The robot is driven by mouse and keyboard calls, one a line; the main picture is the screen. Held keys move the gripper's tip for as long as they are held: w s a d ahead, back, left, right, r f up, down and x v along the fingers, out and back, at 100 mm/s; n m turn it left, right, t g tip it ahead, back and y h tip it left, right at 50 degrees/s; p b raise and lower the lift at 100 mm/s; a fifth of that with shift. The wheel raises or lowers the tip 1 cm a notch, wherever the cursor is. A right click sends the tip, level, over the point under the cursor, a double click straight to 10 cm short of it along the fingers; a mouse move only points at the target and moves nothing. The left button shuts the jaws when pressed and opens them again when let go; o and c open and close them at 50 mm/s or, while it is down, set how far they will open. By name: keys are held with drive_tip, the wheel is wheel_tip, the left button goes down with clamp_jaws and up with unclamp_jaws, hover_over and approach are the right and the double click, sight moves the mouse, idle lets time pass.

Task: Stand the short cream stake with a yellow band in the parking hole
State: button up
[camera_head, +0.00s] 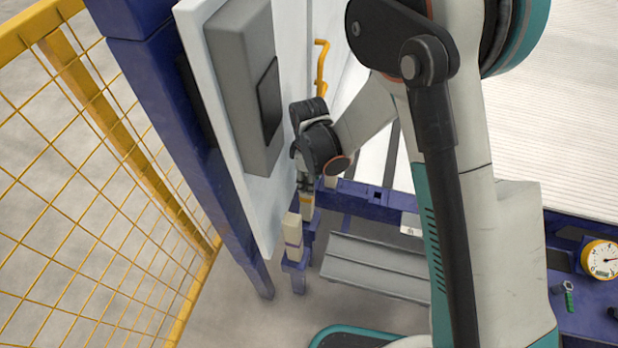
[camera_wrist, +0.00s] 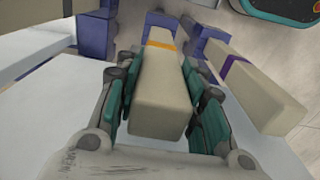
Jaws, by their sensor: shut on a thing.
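My gripper (camera_head: 306,186) is shut on the cream stake with a yellow band (camera_wrist: 158,85). In the wrist view the stake lies between the teal finger pads (camera_wrist: 160,105), its yellow band beyond the fingertips. In the head view part of the stake (camera_head: 307,210) shows below my gripper, roughly upright. Its far end meets or overlaps a blue holder (camera_wrist: 160,19) in the wrist view; I cannot tell whether it is inside it. A dark square opening (camera_head: 377,195) shows in the blue rail to the right of my gripper; I cannot tell whether it is the parking hole.
A cream stake with a purple band (camera_head: 293,236) stands in a blue holder (camera_head: 294,264), close to my gripper; it also shows in the wrist view (camera_wrist: 262,95). A white panel with a grey box (camera_head: 240,80) stands close left. Yellow mesh fencing (camera_head: 75,150) is farther left.

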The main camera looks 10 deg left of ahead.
drive_tip(key=shift+f, duration=1.05)
drive_tip(key=o, duration=1.4)
drive_tip(key=shift+r, duration=0.1)
wheel_tip(320, 180, up, 12)
drive_tip(key=shift+f, duration=0.1)
